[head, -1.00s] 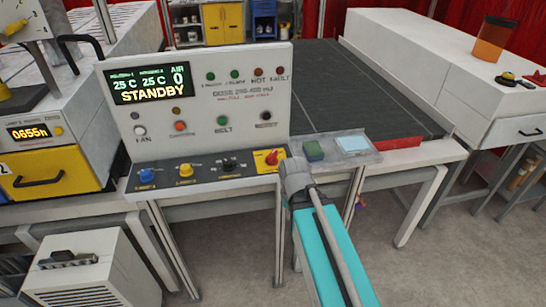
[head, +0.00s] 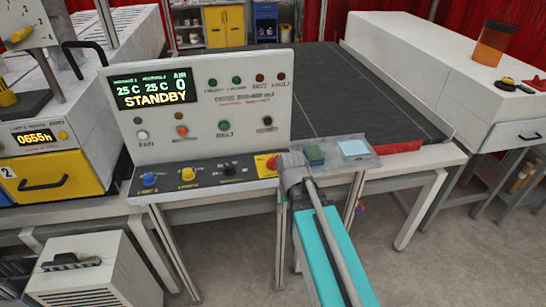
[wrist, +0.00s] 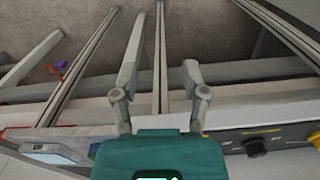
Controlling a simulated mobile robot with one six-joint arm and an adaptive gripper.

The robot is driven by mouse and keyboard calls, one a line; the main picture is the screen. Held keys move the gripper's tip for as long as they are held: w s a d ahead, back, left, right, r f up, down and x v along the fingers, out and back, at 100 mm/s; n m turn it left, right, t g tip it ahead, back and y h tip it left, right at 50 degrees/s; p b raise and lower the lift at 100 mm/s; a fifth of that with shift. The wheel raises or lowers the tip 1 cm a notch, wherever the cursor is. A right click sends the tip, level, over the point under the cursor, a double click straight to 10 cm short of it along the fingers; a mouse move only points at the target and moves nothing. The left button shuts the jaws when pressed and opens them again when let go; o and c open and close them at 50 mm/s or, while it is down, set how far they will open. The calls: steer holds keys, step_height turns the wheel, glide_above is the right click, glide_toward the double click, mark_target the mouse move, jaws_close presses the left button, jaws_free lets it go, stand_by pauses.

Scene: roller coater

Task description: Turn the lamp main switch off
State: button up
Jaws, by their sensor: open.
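The panel's rightmost rotary switch, red on a yellow plate (head: 263,164), is at the right end of the dark sloped strip in the head view. I cannot read its label, and my gripper hides part of it, so its setting is unclear. My gripper (head: 290,170) is in front of and just right of this switch; contact cannot be told. In the wrist view my gripper (wrist: 160,72) is open with nothing between its fingers. The red switch does not show there. A black knob (wrist: 254,147) on the strip shows to the right of my gripper.
Blue (head: 149,179), yellow (head: 187,174) and black knobs line the strip to the left. The display (head: 157,89) reads STANDBY. A green block (head: 314,154) and pale blue pad (head: 354,148) lie on a ledge at right. Table legs and floor are below.

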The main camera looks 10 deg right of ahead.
mark_target(273, 158)
steer(key=w+r+m+p, duration=0.4)
steer(key=w+r+p, duration=0.3)
steer(key=w, duration=0.4)
steer(key=w+r+m+p, duration=0.4)
steer(key=w+r+p, duration=0.3)
steer(key=w, duration=0.5)
steer(key=shift+w+a+r, duration=0.25)
steer(key=shift+a+r, duration=0.15)
steer(key=shift+r, duration=0.2)
steer(key=shift+f, duration=0.2)
step_height(273, 158, down, 14)
steer(key=b, duration=1.3)
steer(key=shift+r+b, duration=0.25)
steer(key=shift+b, duration=0.1)
steer(key=shift+c, duration=0.3)
jaws_close()
